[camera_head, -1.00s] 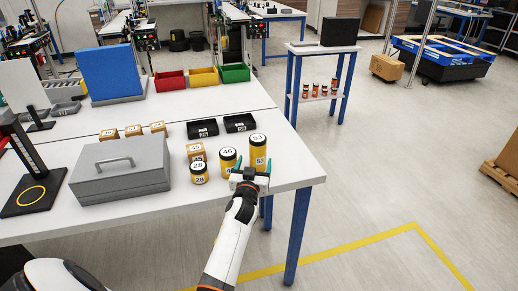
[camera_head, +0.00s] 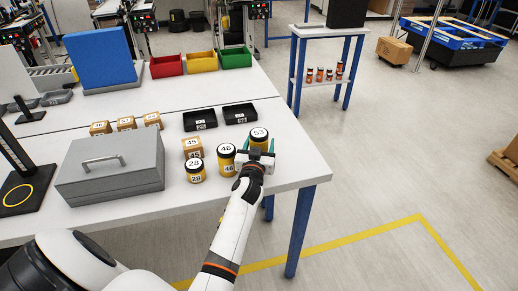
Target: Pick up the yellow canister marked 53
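The yellow canister marked 53 (camera_head: 259,135), with a dark lid and a white label on top, stands upright near the right edge of the table. My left gripper (camera_head: 259,148) is at its near side, with one teal finger on each side of it. The fingers look open; contact cannot be made out. The gripper hides the canister's lower front. A yellow canister marked 46 (camera_head: 227,168) stands close to the left of the gripper, and one marked 28 (camera_head: 195,177) stands farther left. My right gripper is not in view.
A box marked 45 (camera_head: 193,147) stands behind the canisters. Two black trays (camera_head: 240,113) lie farther back. A grey case (camera_head: 110,182) is at left. Red, yellow and green bins (camera_head: 201,64) line the back. Open floor (camera_head: 370,170) lies right of the table (camera_head: 295,165).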

